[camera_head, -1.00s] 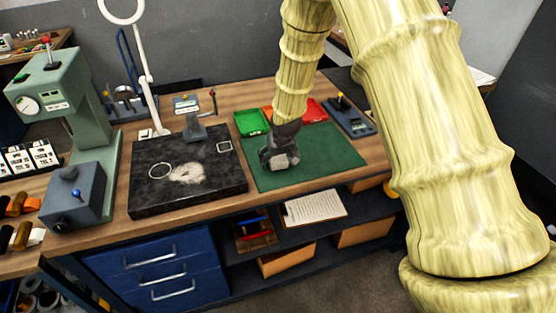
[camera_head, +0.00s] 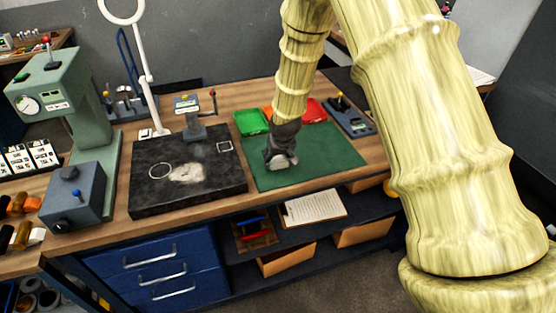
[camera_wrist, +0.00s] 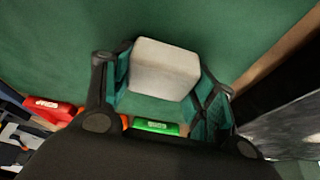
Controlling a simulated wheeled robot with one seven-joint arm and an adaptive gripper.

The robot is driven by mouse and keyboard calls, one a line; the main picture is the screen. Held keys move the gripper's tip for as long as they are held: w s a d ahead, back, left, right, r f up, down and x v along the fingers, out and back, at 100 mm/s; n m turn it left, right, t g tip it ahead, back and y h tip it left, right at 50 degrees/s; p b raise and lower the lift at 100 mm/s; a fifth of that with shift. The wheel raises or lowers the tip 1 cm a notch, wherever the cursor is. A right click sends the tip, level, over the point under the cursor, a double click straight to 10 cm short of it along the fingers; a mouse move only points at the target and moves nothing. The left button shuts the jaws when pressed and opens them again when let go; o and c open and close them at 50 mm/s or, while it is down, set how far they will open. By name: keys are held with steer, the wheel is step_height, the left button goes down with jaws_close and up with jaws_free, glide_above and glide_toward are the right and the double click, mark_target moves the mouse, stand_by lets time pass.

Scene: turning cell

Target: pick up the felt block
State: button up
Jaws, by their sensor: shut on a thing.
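The felt block, a pale grey block (camera_wrist: 165,68), sits between the two fingers of my gripper (camera_wrist: 160,80) in the wrist view. My gripper is shut on it, with a finger at each side. In the head view my gripper (camera_head: 281,157) is low over the green mat (camera_head: 325,160), and the block is mostly hidden by the fingers. I cannot tell whether the block touches the mat.
A black stone plate (camera_head: 215,180) lies left of the mat. Behind the mat are a green bin (camera_head: 251,122) and a red bin (camera_head: 313,110). A grey device (camera_head: 350,118) stands at the back right. The mat's right part is clear.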

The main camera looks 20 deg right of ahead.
steer(key=shift+r+b, duration=0.8)
steer(key=shift+r, duration=0.45)
steer(key=s+a+r+b, duration=0.1)
steer(key=s+b, duration=0.4)
steer(key=s, duration=1.1)
steer(key=shift+r, duration=0.7)
